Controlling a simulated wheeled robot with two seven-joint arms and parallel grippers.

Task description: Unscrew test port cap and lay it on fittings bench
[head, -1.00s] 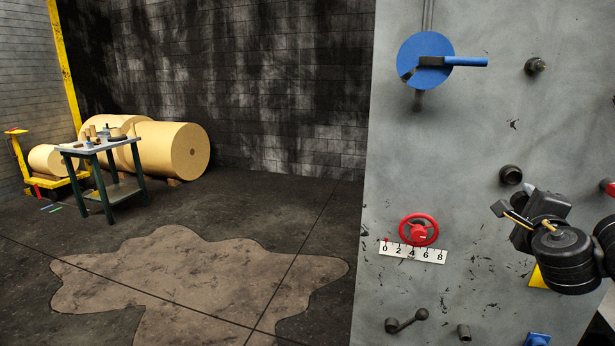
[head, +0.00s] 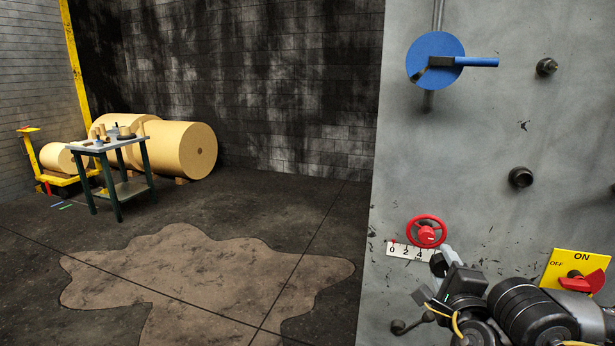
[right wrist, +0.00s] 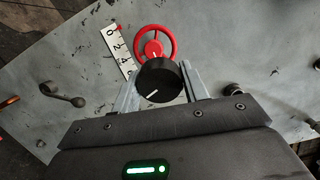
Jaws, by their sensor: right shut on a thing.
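A black round cap (right wrist: 160,82) with a white mark sits between the silver fingers of my right gripper (right wrist: 159,92), which is shut on it. I take it to be the test port cap. In the head view the gripper (head: 445,258) holds the cap in front of the grey panel, just below the red handwheel; the gap to the panel is hard to judge. A bench (head: 108,149) with dark green legs stands far off at the left, small items on its top; I take it to be the fittings bench. My left gripper is not in view.
The grey panel (head: 470,130) carries a blue disc valve (head: 432,75), a red handwheel (head: 428,231), black fittings (head: 520,177) and a yellow ON/OFF switch plate (head: 565,262). Large tan rolls (head: 185,150) lie behind the bench. Open floor with a brown patch (head: 200,275) lies between.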

